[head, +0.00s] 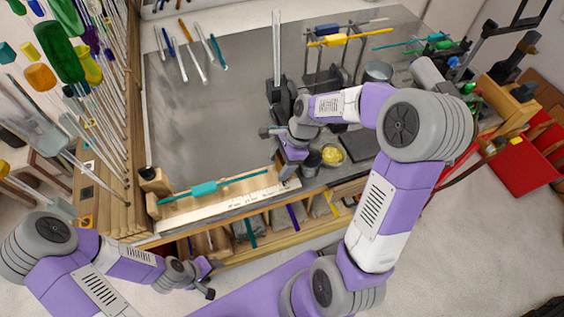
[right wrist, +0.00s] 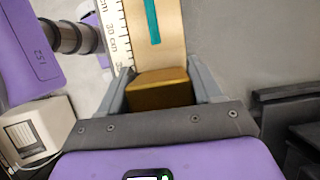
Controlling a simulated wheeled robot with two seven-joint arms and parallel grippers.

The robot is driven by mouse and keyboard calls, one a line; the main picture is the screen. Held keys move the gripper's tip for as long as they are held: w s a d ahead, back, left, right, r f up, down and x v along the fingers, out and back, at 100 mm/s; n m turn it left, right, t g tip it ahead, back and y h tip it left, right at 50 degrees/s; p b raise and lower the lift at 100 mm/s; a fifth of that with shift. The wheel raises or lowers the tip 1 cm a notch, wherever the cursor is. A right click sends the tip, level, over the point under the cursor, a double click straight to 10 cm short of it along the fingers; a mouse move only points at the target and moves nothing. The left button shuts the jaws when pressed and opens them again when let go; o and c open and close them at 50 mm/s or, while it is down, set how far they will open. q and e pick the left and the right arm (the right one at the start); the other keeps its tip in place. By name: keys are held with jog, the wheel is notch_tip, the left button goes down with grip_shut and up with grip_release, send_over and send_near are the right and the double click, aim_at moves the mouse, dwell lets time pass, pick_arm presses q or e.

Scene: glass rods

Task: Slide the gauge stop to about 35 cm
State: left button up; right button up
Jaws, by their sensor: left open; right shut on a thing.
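The gauge (head: 240,205) is a pale ruled strip along the front edge of the grey bench, with a wooden end block (head: 153,182) at its left. The gauge stop (right wrist: 158,90) is a brown block in the right wrist view, between the two fingers of my right gripper (right wrist: 165,88), which is shut on it. The scale (right wrist: 117,40) beside it shows a 30 cm mark just beyond the block. In the head view my right gripper (head: 289,172) is at the gauge's right end and hides most of the stop. My left gripper (head: 207,279) is open and empty, in front of the bench.
A teal glass rod (head: 205,188) lies along the gauge; its end also shows in the right wrist view (right wrist: 152,22). Several rods (head: 195,52) lie at the back of the bench. The bench's left middle is clear.

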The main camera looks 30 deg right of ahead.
jog(key=o, duration=1.3)
jog(key=shift+c, duration=0.2)
jog(key=shift+o, duration=0.9)
jog(key=v, duration=0.7)
jog(key=shift+d+r+p, duration=0.2)
jog(key=shift+r+p, duration=0.1)
jog(key=shift+p, duration=0.05)
jog(key=shift+f, duration=0.1)
